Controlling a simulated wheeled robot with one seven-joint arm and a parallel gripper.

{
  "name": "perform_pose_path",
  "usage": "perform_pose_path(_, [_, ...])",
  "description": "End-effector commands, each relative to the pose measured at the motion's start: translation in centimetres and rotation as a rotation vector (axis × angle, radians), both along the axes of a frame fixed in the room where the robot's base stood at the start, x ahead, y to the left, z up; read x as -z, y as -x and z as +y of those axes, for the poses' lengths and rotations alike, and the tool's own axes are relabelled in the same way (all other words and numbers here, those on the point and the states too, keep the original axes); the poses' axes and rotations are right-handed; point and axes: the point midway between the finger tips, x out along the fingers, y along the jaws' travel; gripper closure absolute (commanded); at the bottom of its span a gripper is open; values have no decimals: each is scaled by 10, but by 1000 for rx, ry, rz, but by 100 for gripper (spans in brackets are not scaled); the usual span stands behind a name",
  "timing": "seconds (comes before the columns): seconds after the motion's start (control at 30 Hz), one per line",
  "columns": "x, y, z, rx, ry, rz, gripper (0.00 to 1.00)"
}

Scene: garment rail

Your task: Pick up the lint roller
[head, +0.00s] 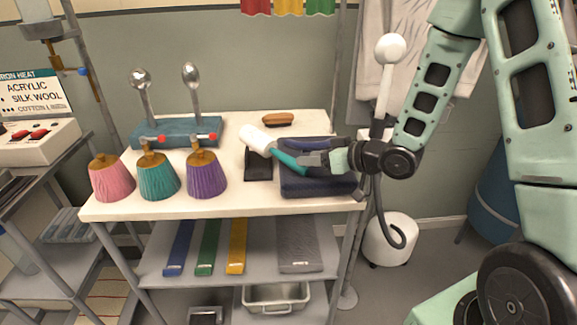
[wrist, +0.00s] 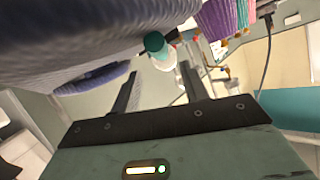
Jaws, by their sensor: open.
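The lint roller has a white head (head: 255,138) and a teal handle (head: 288,159). It slants above or against a black stand (head: 258,167) on the white table, handle towards the right; what supports it is unclear. My gripper (head: 312,158) is at the handle's end, over a navy block. In the wrist view my gripper (wrist: 160,90) has its two fingers spread. The teal handle end (wrist: 155,42) and a pale part of the roller (wrist: 165,60) show ahead, between the fingertips. I cannot tell whether either finger touches the handle.
The navy block (head: 318,183) lies just below my gripper and fills the top of the wrist view (wrist: 70,40). Pink (head: 111,178), teal (head: 158,177) and purple (head: 206,175) bell-shaped pieces stand left. A brown brush (head: 278,119) lies behind.

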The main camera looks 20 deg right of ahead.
Motion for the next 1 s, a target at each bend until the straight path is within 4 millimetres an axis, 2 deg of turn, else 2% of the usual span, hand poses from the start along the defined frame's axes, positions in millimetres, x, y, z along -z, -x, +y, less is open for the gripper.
perform_pose_path(0.1, [6, -16, 11, -2, 0, 0, 55])
perform_pose_path(0.37, [13, -31, 21, 0, 0, -1, 55])
perform_pose_path(0.7, [23, -67, 44, -1, 0, 0, 55])
perform_pose_path(1.0, [25, -71, 46, 1, 0, -1, 55])
